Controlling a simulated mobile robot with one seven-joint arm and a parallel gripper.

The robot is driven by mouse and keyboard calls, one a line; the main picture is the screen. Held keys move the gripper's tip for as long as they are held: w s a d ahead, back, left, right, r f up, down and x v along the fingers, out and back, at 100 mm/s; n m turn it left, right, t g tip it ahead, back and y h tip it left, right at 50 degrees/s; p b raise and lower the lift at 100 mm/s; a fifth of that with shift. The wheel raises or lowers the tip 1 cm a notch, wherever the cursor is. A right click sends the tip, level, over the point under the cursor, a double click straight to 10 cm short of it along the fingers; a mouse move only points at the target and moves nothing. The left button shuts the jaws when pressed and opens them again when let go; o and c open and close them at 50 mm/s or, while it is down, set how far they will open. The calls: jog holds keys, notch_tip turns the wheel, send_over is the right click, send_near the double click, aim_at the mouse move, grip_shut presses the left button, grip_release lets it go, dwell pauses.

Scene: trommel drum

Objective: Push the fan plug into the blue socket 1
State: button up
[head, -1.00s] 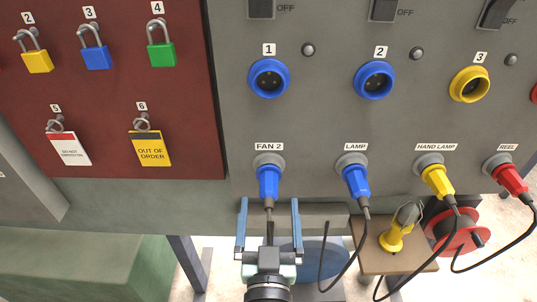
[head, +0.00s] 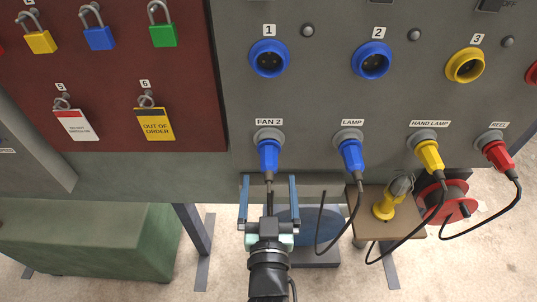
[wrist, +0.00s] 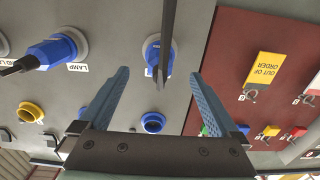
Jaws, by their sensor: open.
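The blue fan plug (head: 268,156) sits in the grey holder under the label FAN 2, its black cable hanging down. Blue socket 1 (head: 269,59) is empty, straight above the plug on the grey panel. My gripper (head: 268,182) is open just below the plug, with its two blue fingers pointing up on either side of the cable. The fingers do not touch the plug. In the wrist view the fan plug (wrist: 153,55) shows beyond the open fingers, partly hidden by its dark cable, and a blue socket (wrist: 153,122) shows between the fingers.
The blue lamp plug (head: 351,156) hangs to the right, with yellow (head: 429,156) and red plugs (head: 497,155) beyond it. Loose cables and a small table (head: 370,225) with a yellow hand lamp stand at lower right. A red lock board (head: 110,80) is at left.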

aim_at(269, 170)
jog(key=w+p, duration=0.1)
jog(key=w, duration=0.5)
jog(key=shift+r+p, duration=0.15)
jog(key=shift+p, duration=0.15)
jog(key=shift+w+p, duration=0.3)
jog(key=shift+w, duration=0.3)
dwell(0.4)
grip_shut()
dwell(0.4)
jog(key=shift+s+f, duration=0.1)
jog(key=shift+f, duration=0.1)
jog(key=shift+s, duration=0.15)
jog(key=shift+s+b, duration=1.1)
jog(key=shift+s, duration=0.1)
jog(key=shift+s+r, duration=0.1)
jog(key=shift+s, duration=1.45)
